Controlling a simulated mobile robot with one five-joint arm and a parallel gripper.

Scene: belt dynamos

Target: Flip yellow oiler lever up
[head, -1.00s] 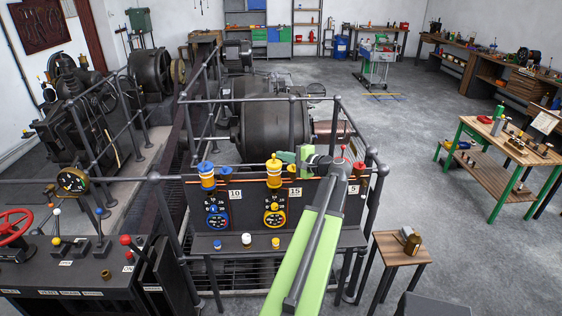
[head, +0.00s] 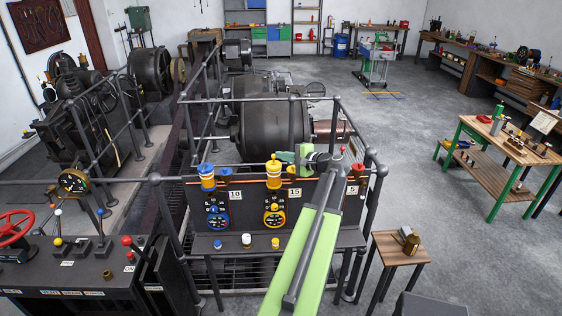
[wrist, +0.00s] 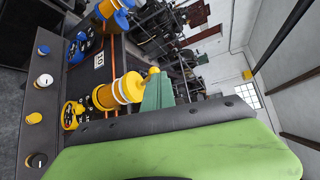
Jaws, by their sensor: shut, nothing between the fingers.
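The yellow oiler (head: 273,177) stands on the panel in the head view, above the yellow-ringed gauge. A yellow ball-ended piece (head: 273,157) stands on its top and points up; I take it for the lever. In the wrist view the oiler (wrist: 116,93) lies sideways, its ball (wrist: 154,71) to the right. My gripper (head: 284,157) is shut and empty, just right of the oiler's top in the head view. Its green fingers (wrist: 158,93) show close to the ball in the wrist view. I cannot tell if they touch.
A blue oiler (head: 207,178) stands left of the yellow one, and a red-topped one (head: 354,182) stands to the right. Railings (head: 341,130) surround the panel. A shelf with small knobs (head: 246,240) juts out below. Open floor lies to the right.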

